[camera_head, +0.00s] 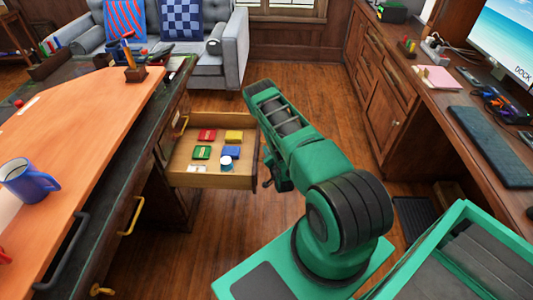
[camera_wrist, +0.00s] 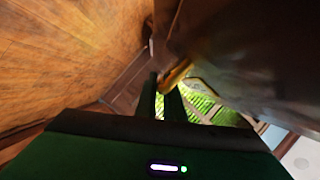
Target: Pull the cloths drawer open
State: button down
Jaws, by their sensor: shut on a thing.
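An open drawer (camera_head: 212,182) sticks out to the right from the dark desk on the left. Small flat red, yellow, green and blue things lie inside, with a small round white-topped thing and a pale item near its near side. I cannot tell whether the coloured things are cloths. My gripper (camera_head: 267,182) is at the drawer's right end, at its front panel, partly hidden by my arm. In the wrist view my gripper (camera_wrist: 168,100) is shut on a brass-coloured handle (camera_wrist: 177,74); the dark drawer front fills the upper right there.
The desk's orange top (camera_head: 85,125) holds a blue mug (camera_head: 26,181). Another yellow handle (camera_head: 132,217) shows on the desk's side, nearer me. A grey sofa (camera_head: 205,72) stands behind. Wood cabinets (camera_head: 383,118) line the right. Bare floor (camera_head: 318,92) lies between.

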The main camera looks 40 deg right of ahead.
jog(key=c, duration=1.9)
grip_release()
jog(key=shift+w, duration=0.15)
jog(key=shift+o, duration=0.2)
jog(key=v, duration=1)
jog(key=shift+s, duration=0.35)
